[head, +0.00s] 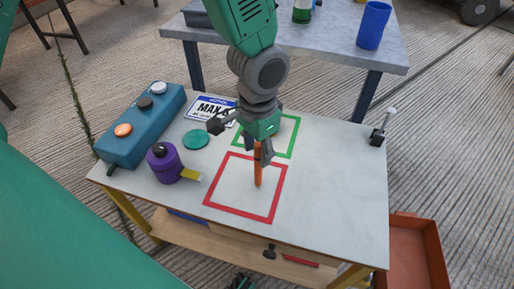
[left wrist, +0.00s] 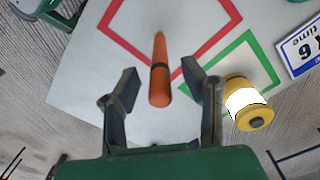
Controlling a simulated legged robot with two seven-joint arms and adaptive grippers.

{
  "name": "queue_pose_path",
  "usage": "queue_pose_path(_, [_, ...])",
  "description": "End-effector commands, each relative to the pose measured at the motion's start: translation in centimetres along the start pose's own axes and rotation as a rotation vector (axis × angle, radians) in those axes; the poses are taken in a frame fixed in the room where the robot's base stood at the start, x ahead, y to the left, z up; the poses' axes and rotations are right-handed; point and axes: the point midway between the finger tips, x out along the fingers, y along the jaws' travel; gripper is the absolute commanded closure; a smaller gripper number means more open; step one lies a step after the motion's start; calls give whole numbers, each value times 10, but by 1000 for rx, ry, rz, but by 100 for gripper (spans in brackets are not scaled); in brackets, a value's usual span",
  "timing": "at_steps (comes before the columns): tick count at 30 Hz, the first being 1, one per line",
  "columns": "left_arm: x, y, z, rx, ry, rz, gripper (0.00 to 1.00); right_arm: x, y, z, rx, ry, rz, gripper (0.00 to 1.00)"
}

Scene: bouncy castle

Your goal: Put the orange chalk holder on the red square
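The orange chalk holder (head: 258,172) stands about upright, its lower end inside the red square outline (head: 277,196) on the pale table. In the left wrist view the holder (left wrist: 159,72) is between the two fingers of my left gripper (left wrist: 160,85), with a gap on each side. The fingers are open and do not appear to touch it. In the head view my left gripper (head: 258,150) covers the holder's upper part. A green and dark part, apparently my right gripper (head: 240,283), shows at the bottom edge; its fingers are not clear.
A green square outline (head: 292,140) lies behind the red one, with a yellow and white cylinder (left wrist: 247,105) at it. A teal box (head: 140,125), a purple container (head: 165,165) and a green disc (head: 196,139) are left.

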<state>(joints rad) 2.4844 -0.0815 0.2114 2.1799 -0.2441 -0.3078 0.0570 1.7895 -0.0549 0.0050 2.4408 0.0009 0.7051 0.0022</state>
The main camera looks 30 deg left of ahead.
Motion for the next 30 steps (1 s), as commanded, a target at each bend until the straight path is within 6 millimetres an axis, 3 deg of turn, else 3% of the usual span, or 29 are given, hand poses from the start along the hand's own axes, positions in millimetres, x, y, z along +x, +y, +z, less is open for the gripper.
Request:
queue_pose_path(10, [-10, 0, 0, 0, 1, 0, 63, -4, 0, 0, 0, 0, 0, 16])
queue_pose_path(22, [-92, 0, -1, 0, 4, -1, 63, -38, 0, -2, 0, 0, 0, 16])
queue_pose_path(30, [-120, 0, -1, 0, 1, 0, 63, -48, 0, -2, 0, 0, 0, 16])
